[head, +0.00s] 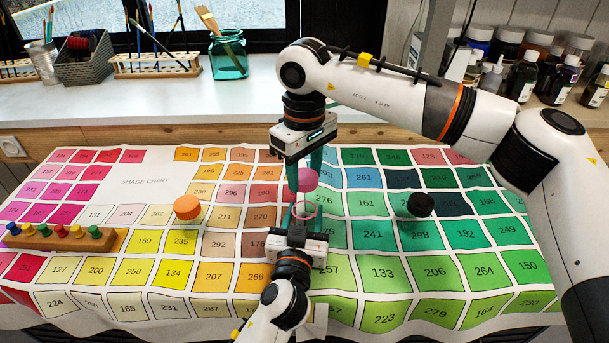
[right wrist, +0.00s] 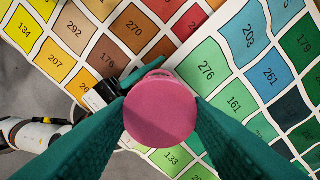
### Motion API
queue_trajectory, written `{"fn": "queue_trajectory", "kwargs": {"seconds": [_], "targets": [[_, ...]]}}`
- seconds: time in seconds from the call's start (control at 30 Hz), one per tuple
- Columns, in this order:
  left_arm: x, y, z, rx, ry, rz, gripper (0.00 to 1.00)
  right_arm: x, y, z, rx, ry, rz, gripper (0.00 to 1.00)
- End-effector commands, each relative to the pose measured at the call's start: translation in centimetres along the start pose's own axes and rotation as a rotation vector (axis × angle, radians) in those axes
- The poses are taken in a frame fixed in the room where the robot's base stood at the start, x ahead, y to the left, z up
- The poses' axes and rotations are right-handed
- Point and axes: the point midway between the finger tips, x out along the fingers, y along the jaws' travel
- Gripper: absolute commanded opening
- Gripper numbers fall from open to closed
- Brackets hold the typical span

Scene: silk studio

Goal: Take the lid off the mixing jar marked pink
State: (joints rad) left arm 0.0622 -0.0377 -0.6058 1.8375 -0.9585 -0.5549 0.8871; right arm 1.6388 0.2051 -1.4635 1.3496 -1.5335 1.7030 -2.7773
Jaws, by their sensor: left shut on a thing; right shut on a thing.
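The pink lid (head: 307,181) is a round disc. My right gripper (head: 306,172) comes down from above and is shut on it; the lid fills the middle of the right wrist view (right wrist: 160,112) between the teal fingers. Below it stands the mixing jar (head: 305,213), clear with a pinkish rim, apart from the lid by a small gap in the head view. My left gripper (head: 302,216) is shut around the jar from the front, low over the chart. The jar's rim also peeks out behind the lid in the right wrist view (right wrist: 157,74).
A jar with an orange lid (head: 187,206) stands to the left and one with a black lid (head: 420,204) to the right. A wooden rack with coloured pegs (head: 62,237) lies at far left. The shade chart (head: 160,182) covers the table, with clear room between jars.

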Motion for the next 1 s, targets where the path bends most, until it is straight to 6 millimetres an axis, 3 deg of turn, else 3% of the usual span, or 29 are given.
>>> {"fn": "queue_trajectory", "kwargs": {"seconds": [0.03, 0.2, 0.57, 1.0], "targets": [[0.0, 0.0, 0.0, 0.000, 0.000, 0.000, 0.49, 0.0, 0.0, 0.0, 0.000, 0.000, 0.000, 0.17], [0.0, 0.0, 0.0, 0.000, 0.000, 0.000, 0.72, 0.0, 0.0, 0.0, 0.000, 0.000, 0.000, 0.17], [-0.7, 0.0, -0.1, -0.001, 0.001, -0.001, 0.72, 0.1, 0.0, 0.0, 0.000, 0.000, 0.000, 0.17], [-9.3, 0.0, -0.2, -0.002, 0.003, 0.001, 0.72, 1.0, 0.0, 0.0, 0.000, 0.000, 0.000, 0.17]]}}
